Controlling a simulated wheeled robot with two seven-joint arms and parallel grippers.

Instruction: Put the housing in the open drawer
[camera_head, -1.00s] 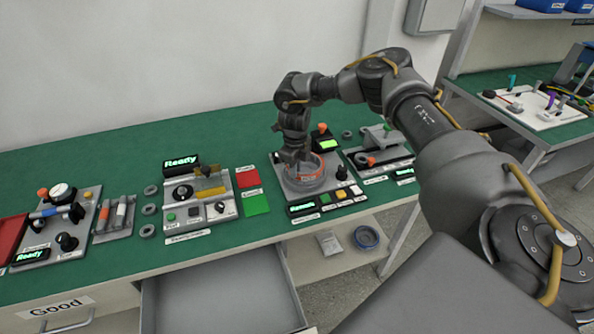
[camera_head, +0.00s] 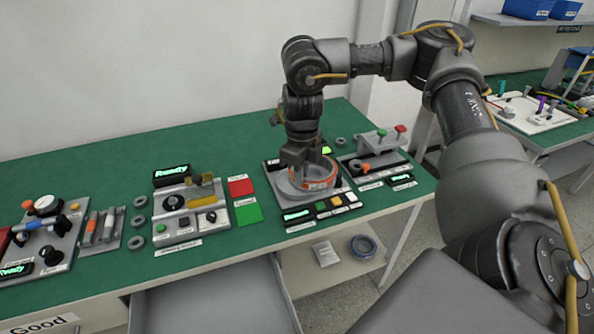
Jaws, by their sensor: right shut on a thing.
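The housing (camera_head: 320,176), a round grey ring with an orange band, sits in the grey fixture (camera_head: 284,192) on the green workbench. My right gripper (camera_head: 304,170) comes down from above and is shut on the housing's wall at its left side. The fingers hide part of that wall, and I cannot tell whether the housing is lifted off the fixture. The open drawer (camera_head: 215,301) is below the bench's front edge, at the lower middle; the part of it that shows is empty. My left gripper is not in view.
Left of the fixture are a red square (camera_head: 241,187), a green square (camera_head: 248,213) and a station with a "Ready" display (camera_head: 171,175). Another station (camera_head: 374,163) stands close to the right. A lower shelf (camera_head: 300,275) holds a blue ring (camera_head: 363,247) and a small packet.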

